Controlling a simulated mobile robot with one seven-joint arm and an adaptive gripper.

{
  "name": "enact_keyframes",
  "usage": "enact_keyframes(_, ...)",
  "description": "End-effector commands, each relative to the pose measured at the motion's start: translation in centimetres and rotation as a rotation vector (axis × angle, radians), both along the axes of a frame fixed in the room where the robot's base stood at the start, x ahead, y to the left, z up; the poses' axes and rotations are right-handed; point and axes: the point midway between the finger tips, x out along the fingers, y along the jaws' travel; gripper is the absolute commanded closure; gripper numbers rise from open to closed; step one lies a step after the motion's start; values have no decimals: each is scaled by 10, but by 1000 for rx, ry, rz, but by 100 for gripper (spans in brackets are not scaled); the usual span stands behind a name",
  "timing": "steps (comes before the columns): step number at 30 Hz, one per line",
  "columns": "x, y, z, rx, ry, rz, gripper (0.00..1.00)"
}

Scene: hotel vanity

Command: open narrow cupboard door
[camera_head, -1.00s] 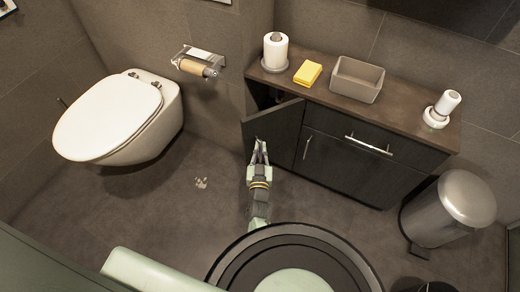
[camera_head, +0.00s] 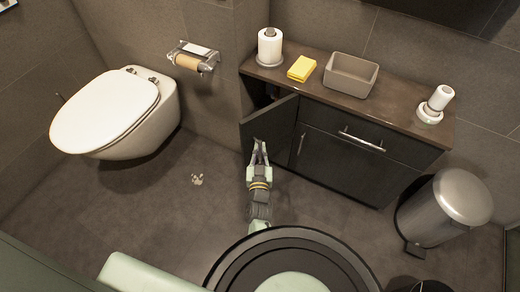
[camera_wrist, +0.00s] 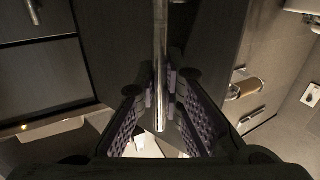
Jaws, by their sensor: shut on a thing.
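The narrow cupboard door (camera_head: 273,122) is the dark left door of the vanity cabinet. It stands partly open, swung out toward me, with a dark gap behind it at the left end. My gripper (camera_head: 258,146) is at the outer face of this door, near its free edge. In the wrist view the door's metal bar handle (camera_wrist: 160,50) runs between the two ridged fingers of my gripper (camera_wrist: 160,85), which are closed on it. In the head view the handle is mostly hidden by the fingers.
The wider cabinet front with a drawer handle (camera_head: 362,139) is shut beside the door. A toilet (camera_head: 105,112) stands at the left and a metal bin (camera_head: 440,210) at the right. Several items stand on the countertop (camera_head: 400,103).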

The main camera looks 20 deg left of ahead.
Motion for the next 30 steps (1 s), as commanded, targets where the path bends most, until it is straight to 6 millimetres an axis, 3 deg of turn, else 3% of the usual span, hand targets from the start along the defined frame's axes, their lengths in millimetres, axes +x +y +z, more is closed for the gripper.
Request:
enact_keyframes(7,-3,5,-1,0,3,9,100)
enact_keyframes(8,-3,5,-1,0,3,9,90)
enact_keyframes(16,-2,2,-1,0,2,5,72)
enact_keyframes(30,-1,1,0,0,1,2,71)
